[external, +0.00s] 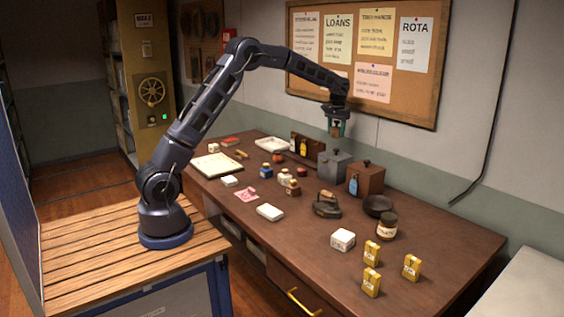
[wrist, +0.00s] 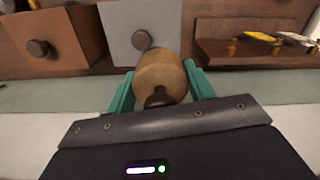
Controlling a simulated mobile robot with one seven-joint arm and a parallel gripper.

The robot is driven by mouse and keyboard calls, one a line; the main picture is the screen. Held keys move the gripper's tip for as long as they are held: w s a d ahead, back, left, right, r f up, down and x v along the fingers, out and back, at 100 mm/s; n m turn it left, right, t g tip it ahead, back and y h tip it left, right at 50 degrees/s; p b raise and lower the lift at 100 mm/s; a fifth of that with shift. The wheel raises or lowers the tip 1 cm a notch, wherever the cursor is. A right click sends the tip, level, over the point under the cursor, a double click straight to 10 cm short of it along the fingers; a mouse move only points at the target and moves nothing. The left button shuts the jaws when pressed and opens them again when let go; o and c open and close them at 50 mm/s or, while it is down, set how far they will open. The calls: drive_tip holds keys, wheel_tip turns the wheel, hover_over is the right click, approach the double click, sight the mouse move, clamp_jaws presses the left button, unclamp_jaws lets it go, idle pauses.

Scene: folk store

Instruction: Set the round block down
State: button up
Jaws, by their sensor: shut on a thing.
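My gripper (external: 336,126) is raised above the back of the brown table (external: 310,262), over the area of the grey box (external: 335,166). In the wrist view, its green fingers (wrist: 160,92) are shut on the round block (wrist: 160,72), a tan wooden piece with a dark knob facing the camera. The block sits between the fingers, apart from the tabletop. In the external view it is small and mostly hidden by the fingers.
A brown box (external: 366,180) stands beside the grey box. A flat iron (external: 327,207), black bowl (external: 378,205), jar (external: 387,228), white block (external: 343,240) and yellow packets (external: 411,267) occupy the right. Small bottles and papers lie left. The front-centre tabletop has free room.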

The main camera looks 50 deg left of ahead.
drive_tip(key=s+d+m, duration=0.2)
drive_tip(key=d, duration=1.7)
drive_tip(key=m, duration=0.6)
hover_over(412, 251)
wheel_tip(412, 251, down, 20)
drive_tip(key=shift+s+r, duration=0.1)
drive_tip(key=o, duration=1)
